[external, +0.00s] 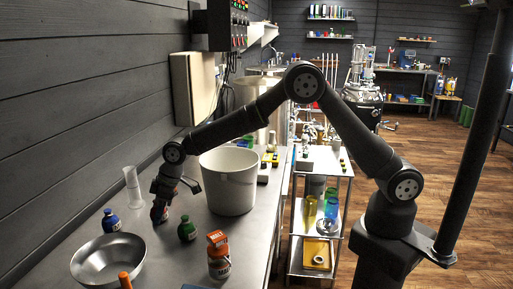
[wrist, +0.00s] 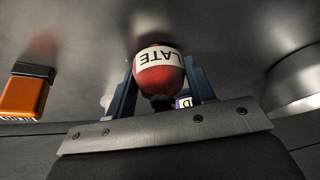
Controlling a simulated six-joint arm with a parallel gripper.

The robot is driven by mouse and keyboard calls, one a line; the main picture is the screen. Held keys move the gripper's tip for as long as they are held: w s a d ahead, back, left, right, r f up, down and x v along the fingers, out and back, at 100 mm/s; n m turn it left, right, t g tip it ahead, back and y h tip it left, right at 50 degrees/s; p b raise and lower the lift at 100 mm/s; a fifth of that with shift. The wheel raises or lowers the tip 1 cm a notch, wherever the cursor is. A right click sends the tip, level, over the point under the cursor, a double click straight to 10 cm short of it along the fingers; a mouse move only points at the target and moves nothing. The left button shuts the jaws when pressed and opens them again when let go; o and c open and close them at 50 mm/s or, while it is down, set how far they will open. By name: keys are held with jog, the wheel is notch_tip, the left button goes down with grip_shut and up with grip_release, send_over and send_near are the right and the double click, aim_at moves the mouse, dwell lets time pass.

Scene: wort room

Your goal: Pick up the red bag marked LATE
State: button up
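The red bag marked LATE (wrist: 160,75) is in the middle of the wrist view, with a white label band whose black letters read upside down. It sits between the two blue-grey fingers of my gripper (wrist: 162,88). The fingers lie close along both its sides; whether they press on it is unclear. In the external view my gripper (external: 160,211) points down low over the steel bench, left of the white bucket. A small patch of red shows at its fingers there, and the rest of the bag is hidden.
The wall is close on the left.

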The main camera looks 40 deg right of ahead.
jog(key=c, duration=0.6)
jog(key=shift+o, duration=0.2)
jog(key=shift+r, duration=0.15)
